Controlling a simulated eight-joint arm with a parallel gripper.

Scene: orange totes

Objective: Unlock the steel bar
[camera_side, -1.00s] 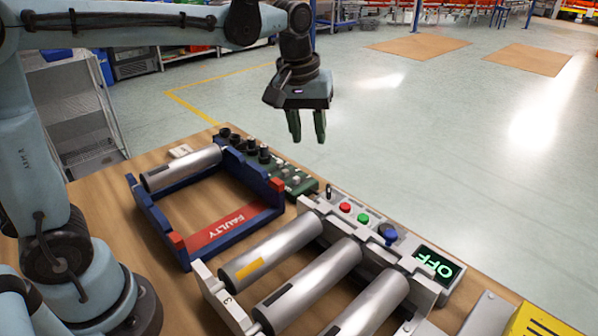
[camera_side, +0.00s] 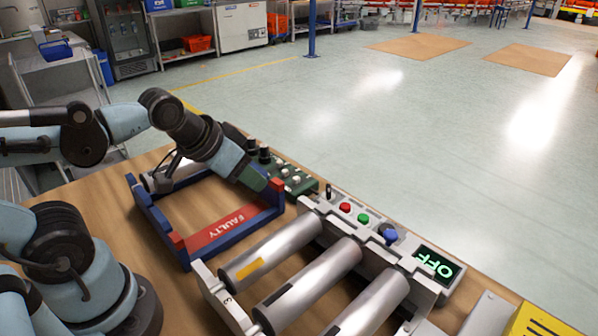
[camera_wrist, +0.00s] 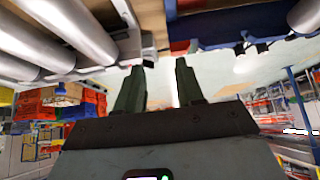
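Three steel bars lie side by side in the grey rack, the leftmost with a yellow label (camera_side: 285,240). The grey rack's panel (camera_side: 350,200) carries a small black switch (camera_side: 328,190), a red button (camera_side: 345,207), a green button (camera_side: 363,217), a blue knob (camera_side: 389,235) and a display reading OFF (camera_side: 437,264). Another steel bar (camera_side: 160,182) lies at the back of the blue rack, partly hidden by my arm. My gripper (camera_side: 257,181) is low over the blue rack's right side, left of the panel. In the wrist view its two fingers (camera_wrist: 158,66) stand apart with nothing between them.
The blue rack (camera_side: 150,217) has red corners and a red strip marked FAULTY (camera_side: 220,230). A green control board (camera_side: 295,180) stands behind it. A yellow-and-grey box (camera_side: 520,325) is at the lower right. Open floor lies beyond the table.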

